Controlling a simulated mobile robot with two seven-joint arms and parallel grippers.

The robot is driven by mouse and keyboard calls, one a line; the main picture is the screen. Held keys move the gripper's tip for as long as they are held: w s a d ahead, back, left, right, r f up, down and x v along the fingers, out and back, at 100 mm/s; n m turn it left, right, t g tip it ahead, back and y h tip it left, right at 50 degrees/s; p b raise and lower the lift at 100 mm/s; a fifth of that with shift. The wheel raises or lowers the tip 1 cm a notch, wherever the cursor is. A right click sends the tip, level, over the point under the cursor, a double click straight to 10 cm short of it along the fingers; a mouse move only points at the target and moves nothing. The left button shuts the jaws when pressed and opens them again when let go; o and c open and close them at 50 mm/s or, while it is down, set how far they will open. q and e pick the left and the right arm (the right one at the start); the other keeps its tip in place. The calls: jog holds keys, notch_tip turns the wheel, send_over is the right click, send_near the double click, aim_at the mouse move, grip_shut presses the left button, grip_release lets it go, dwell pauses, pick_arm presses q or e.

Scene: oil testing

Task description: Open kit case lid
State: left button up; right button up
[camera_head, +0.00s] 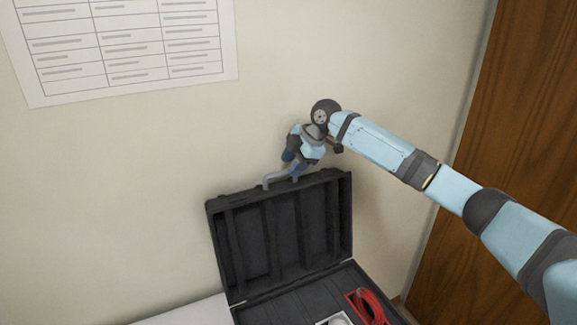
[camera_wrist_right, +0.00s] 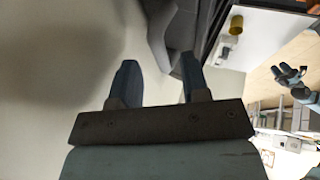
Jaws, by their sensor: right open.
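The black kit case stands open in the head view. Its lid (camera_head: 285,228) is raised upright against the wall side, ribbed inside facing me. The case base (camera_head: 290,302) is partly cut off at the bottom. My right gripper (camera_head: 281,180) is at the lid's top edge with its fingers apart; contact is unclear. In the right wrist view its two fingers (camera_wrist_right: 158,75) are spread, with a dark part of the case (camera_wrist_right: 172,25) beyond and between them. A small, dark gripper-like shape, probably my left gripper (camera_wrist_right: 290,75), shows at the right there; its jaws are unclear.
A red coiled item (camera_head: 368,306) and a white item (camera_head: 335,319) lie in the base. A white surface (camera_head: 190,314) is left of the case. The wall (camera_head: 130,170) is close behind the lid. A wooden panel (camera_head: 510,130) stands at the right. A yellow cup-like object (camera_wrist_right: 236,25) shows too.

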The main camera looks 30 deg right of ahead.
jog(key=shift+x, duration=1.1)
